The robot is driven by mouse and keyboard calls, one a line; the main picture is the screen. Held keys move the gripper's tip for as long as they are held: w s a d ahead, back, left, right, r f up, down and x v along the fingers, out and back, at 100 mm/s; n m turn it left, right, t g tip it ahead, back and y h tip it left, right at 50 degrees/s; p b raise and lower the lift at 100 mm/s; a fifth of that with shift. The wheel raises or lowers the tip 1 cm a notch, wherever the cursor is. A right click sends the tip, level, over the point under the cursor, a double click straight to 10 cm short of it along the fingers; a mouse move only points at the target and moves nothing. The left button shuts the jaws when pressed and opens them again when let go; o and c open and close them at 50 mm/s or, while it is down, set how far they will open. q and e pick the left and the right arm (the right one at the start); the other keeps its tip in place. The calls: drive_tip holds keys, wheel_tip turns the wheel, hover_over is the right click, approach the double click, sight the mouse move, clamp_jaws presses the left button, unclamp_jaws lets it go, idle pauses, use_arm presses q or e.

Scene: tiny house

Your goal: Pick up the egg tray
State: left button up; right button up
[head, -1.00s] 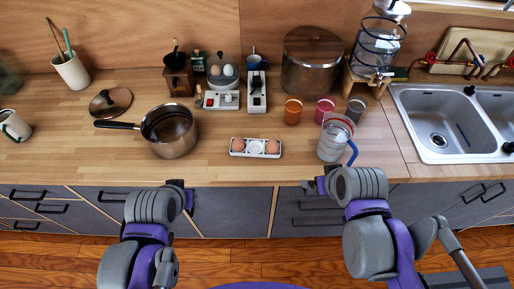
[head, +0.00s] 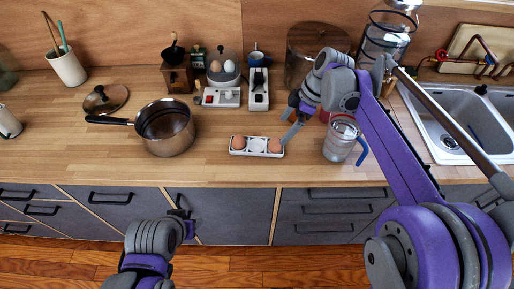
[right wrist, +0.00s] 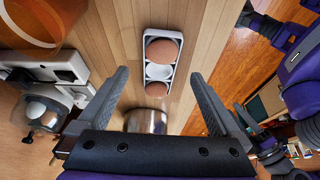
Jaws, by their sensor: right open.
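The egg tray (head: 257,154) is a small white tray near the counter's front edge, with two brown eggs at its ends and a white one in the middle. In the right wrist view the egg tray (right wrist: 149,33) lies ahead, between the lines of the fingers. My right gripper (head: 288,140) is above the tray's right end, and its open fingers (right wrist: 160,90) hold nothing. I cannot tell whether a finger touches the tray. My left gripper (head: 183,215) is low in front of the drawers, away from the tray; its fingers are unclear.
A steel pot (head: 166,128) stands left of the tray. A clear pitcher with a blue handle (head: 341,139) stands close to its right, near my right arm. An egg cooker (head: 223,69) is at the back. The counter (head: 215,170) around the tray's front is bare.

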sight(274, 141)
drive_tip(key=x, duration=0.9)
drive_tip(key=shift+s, duration=0.15)
drive_tip(key=shift+d, duration=0.1)
drive_tip(key=c, duration=1.2)
wheel_tip(274, 141, up, 10)
drive_tip(key=shift+r, duration=0.1)
drive_tip(key=shift+f+b, duration=2.05)
drive_tip(key=shift+f, duration=2.5)
drive_tip(key=shift+f+b, duration=0.35)
drive_tip(key=shift+f, duration=0.2)
drive_tip(key=o, duration=1.2)
